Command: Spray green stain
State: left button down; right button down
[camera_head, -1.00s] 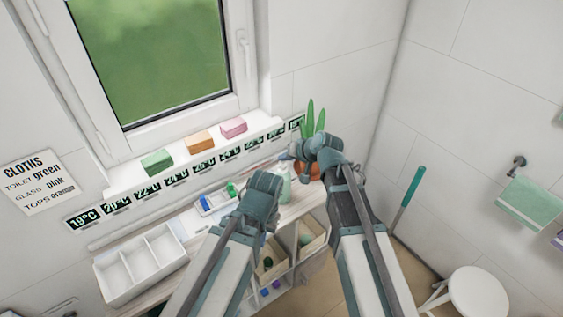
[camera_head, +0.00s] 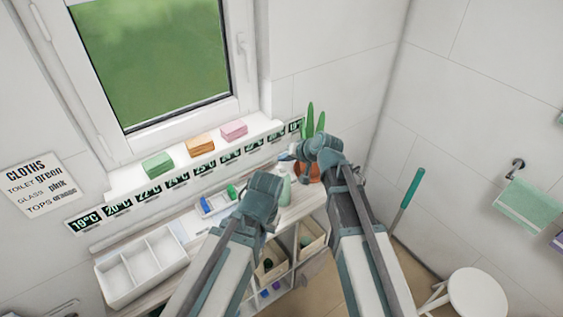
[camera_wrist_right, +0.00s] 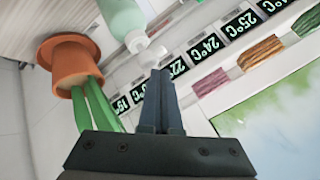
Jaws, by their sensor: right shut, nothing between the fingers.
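A pale green bottle (camera_head: 285,191) with a white top stands on the cart's upper surface below the sill. In the right wrist view the bottle (camera_wrist_right: 122,20) is above the fingertips in the picture, its white nozzle end close to them but apart. My right gripper (camera_wrist_right: 158,76) is shut and empty; in the head view it (camera_head: 287,156) is near the bottle and the potted plant. My left arm (camera_head: 262,195) reaches in from the left, but its fingers are hidden behind the wrist. I see no green stain in these frames.
A plant in an orange pot (camera_head: 308,172) stands beside my right wrist; it also shows in the wrist view (camera_wrist_right: 75,62). Green (camera_head: 157,164), orange (camera_head: 199,144) and pink (camera_head: 234,130) cloths lie on the sill. A white divided box (camera_head: 120,282) sits left.

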aim_at(285, 172)
jog(key=shift+r, duration=0.1)
notch_tip(285, 172, up, 6)
jog(key=p, duration=0.6)
dwell(0.8)
jog(key=s+d+f+n+g+h+b, duration=0.1)
jog(key=s+f+g+h+b, duration=0.1)
jog(key=s+f+b, duration=0.2)
jog(key=s+d+f+n+g+h+b, duration=0.2)
jog(key=s+f, duration=0.6)
jog(key=s, duration=0.5)
jog(key=s+d+f+n+g+h+b, duration=0.1)
jog(key=s+d+f+g+h+b, duration=0.1)
jog(key=s+f+b, duration=0.3)
jog(key=s+f+g+h, duration=0.1)
jog(key=s, duration=0.2)
jog(key=shift+s+d+f+h+b, duration=0.2)
jog(key=shift+s+d+h+b, duration=0.05)
jog(key=shift+s+h+b, duration=0.1)
